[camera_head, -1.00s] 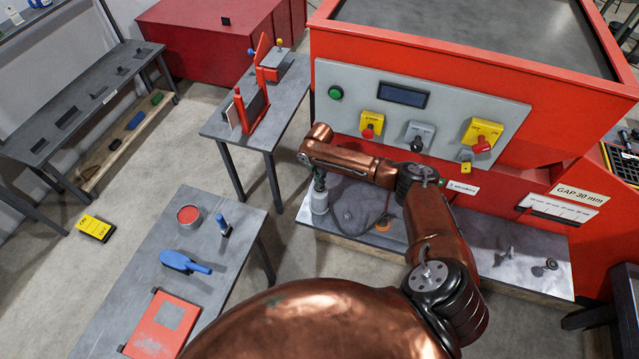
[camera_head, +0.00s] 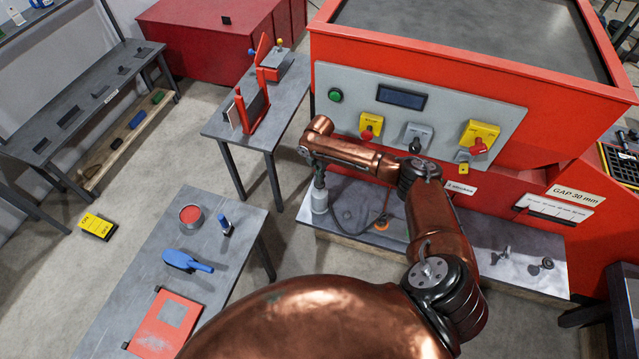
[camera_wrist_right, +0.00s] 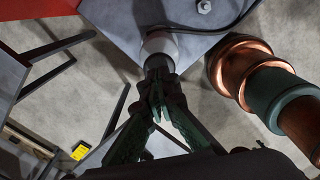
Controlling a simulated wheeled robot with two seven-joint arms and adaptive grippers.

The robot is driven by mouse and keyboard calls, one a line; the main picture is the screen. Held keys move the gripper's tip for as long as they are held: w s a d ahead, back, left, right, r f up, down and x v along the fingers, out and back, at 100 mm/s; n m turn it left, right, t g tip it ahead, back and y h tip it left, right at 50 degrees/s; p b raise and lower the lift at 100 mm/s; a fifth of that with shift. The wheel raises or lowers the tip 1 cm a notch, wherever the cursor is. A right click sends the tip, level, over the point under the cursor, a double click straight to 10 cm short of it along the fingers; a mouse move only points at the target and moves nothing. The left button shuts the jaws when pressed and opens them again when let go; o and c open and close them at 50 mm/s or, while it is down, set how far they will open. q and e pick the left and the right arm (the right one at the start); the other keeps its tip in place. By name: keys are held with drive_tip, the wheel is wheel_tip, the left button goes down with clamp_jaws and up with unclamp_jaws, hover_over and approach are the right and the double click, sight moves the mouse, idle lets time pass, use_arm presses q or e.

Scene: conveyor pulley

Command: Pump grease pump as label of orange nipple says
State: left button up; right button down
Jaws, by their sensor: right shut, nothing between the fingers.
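The grease pump (camera_head: 319,201), a pale grey cylinder, stands upright at the left end of the machine's low ledge. A dark hose runs from near it toward the orange nipple (camera_head: 381,223) on the same ledge. My right gripper (camera_head: 319,180) is above the pump, pointing down. In the right wrist view, my right gripper (camera_wrist_right: 158,86) is shut and empty, its tips at the dark top of the pump (camera_wrist_right: 160,45); whether they touch cannot be told. A small white label (camera_head: 461,188) on the red machine is too small to read surely. My left gripper is out of view.
The control panel (camera_head: 345,118) with switches is behind my right arm. Small metal parts lie on the ledge's right end.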

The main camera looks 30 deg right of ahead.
drive_tip(key=shift+f, duration=0.2)
idle(0.5)
drive_tip(key=shift+f+b, duration=1.15)
drive_tip(key=shift+f, duration=0.75)
drive_tip(key=shift+r+p, duration=1.2)
drive_tip(key=shift+p, duration=0.05)
drive_tip(key=shift+r, duration=0.9)
